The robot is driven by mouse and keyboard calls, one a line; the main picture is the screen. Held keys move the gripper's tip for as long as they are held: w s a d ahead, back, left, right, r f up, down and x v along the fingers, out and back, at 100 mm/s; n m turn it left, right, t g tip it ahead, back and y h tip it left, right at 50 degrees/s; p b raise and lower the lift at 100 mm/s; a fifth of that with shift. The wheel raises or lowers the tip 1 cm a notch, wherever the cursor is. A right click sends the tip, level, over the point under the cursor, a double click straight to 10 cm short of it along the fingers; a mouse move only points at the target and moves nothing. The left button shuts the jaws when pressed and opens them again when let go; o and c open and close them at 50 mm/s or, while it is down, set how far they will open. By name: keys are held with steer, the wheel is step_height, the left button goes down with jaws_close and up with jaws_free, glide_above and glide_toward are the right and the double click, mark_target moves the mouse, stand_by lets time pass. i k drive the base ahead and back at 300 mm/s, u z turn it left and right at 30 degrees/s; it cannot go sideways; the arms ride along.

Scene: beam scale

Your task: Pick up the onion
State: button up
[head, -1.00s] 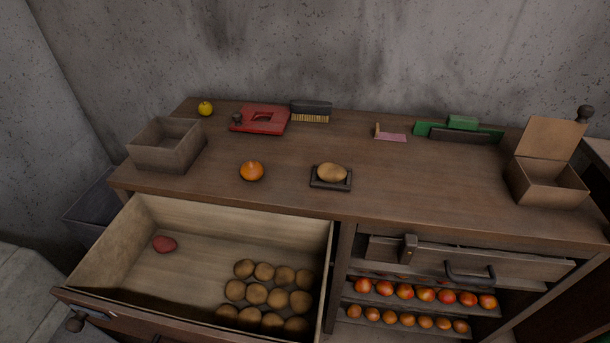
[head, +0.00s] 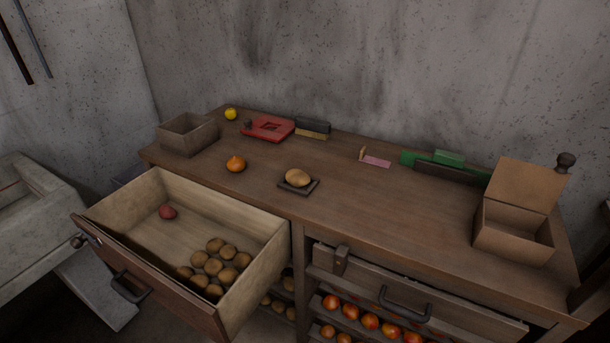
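An orange-brown round thing with a small pointed top, which looks like the onion (head: 235,165), sits on the wooden counter (head: 400,215), left of the middle. It stands alone, behind the open drawer and left of a small dark tray. My gripper is not in view.
A tan potato (head: 298,178) lies on the small dark tray (head: 313,188). The open drawer (head: 150,245) holds several brown potatoes (head: 222,262) and a dark red one (head: 167,212). A grey box (head: 188,134), red tool (head: 268,129), brush (head: 313,128) and open carton (head: 513,235) stand around.

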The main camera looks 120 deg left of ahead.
mark_target(235, 164)
steer(key=u, duration=0.05)
steer(key=i, duration=0.2)
steer(key=u, duration=4.05)
steer(key=i, duration=0.5)
steer(key=z, duration=0.05)
steer(key=k, duration=0.5)
steer(key=u, duration=1.3)
steer(key=k, duration=0.65)
steer(key=z, duration=1.05)
steer(key=i, duration=0.55)
steer(key=z, duration=0.05)
